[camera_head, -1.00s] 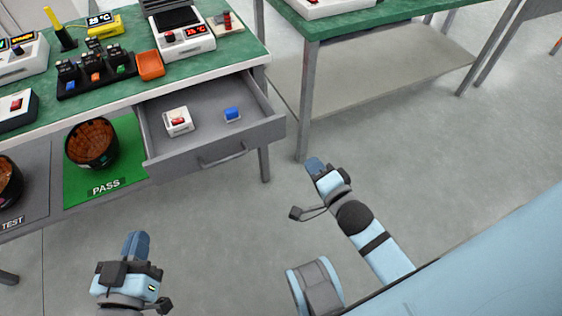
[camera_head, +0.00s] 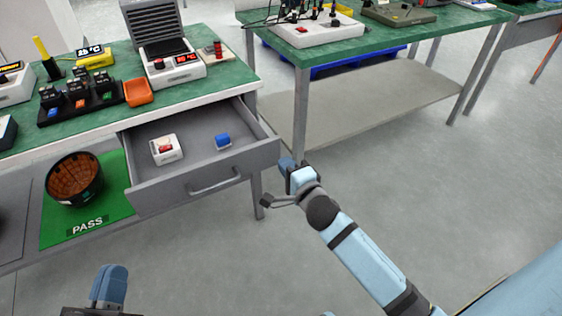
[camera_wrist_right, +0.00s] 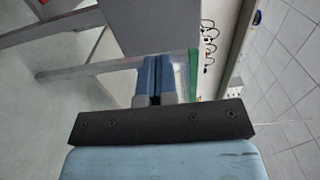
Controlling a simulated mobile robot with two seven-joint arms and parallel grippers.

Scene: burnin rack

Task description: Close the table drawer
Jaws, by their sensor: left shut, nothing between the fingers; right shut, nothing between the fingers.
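The grey table drawer (camera_head: 205,188) is pulled open below the green-topped table (camera_head: 190,93). Inside it lie a white box with a red switch (camera_head: 166,149) and a small blue object (camera_head: 223,141). Its bar handle (camera_head: 214,182) is on the front panel. My right gripper (camera_head: 286,163) is shut and empty, close to the right end of the drawer front; I cannot tell whether it touches. Its blue fingers (camera_wrist_right: 154,78) show in the right wrist view below a grey panel. My left gripper (camera_head: 112,272) is shut and empty, low in the head view, away from the drawer.
A second green-topped table (camera_head: 390,40) stands to the right with a lower shelf (camera_head: 360,110). A brown bin (camera_head: 75,180) sits on the green PASS mat (camera_head: 115,205) left of the drawer. The floor in front is clear.

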